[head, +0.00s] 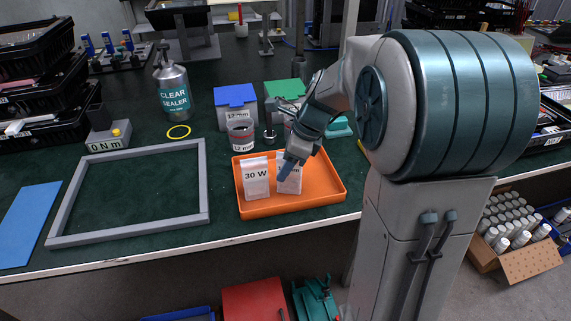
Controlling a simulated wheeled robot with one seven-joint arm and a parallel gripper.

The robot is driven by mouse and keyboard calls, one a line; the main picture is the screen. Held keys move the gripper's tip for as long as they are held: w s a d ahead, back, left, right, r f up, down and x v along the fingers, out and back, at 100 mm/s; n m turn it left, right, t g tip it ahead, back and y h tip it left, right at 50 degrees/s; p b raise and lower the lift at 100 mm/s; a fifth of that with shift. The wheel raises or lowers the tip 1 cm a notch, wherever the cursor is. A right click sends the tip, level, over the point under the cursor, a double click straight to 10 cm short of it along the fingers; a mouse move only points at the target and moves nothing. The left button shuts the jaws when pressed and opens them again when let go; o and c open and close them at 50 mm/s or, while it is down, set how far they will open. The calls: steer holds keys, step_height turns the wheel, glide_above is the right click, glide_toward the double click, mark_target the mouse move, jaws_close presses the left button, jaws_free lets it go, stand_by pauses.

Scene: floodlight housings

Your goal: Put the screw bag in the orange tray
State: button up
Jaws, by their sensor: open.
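The orange tray (325,198) sits at the front edge of the green bench, in the middle of the head view. Two white bags stand upright in it. The left bag (256,178) is marked "30 W". The right bag (290,185) is partly hidden behind my finger, and its label is mostly covered, so I cannot tell for certain which is the screw bag. My gripper (285,168) is open and points down over the tray at the right bag. I cannot tell whether it touches the bag.
Behind the tray stand a blue-lidded box (237,97), a green-lidded box (286,89) and a reddish jar (240,133). Bare bench lies between frame and tray.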

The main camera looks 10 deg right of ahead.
steer(key=p+v, duration=0.2)
steer(key=v, duration=0.9)
steer(key=s+a+f+n+h, duration=0.1)
steer(key=s+f+n, duration=0.3)
steer(key=s+n, duration=0.4)
steer(key=s+a+f+n+h, duration=0.1)
steer(key=s+f+n+h, duration=0.2)
steer(key=s+n, duration=0.6)
steer(key=shift+s+a+f+n, duration=0.2)
steer(key=shift+f+n, duration=0.25)
steer(key=shift+n, duration=2.35)
steer(key=shift+w, duration=0.1)
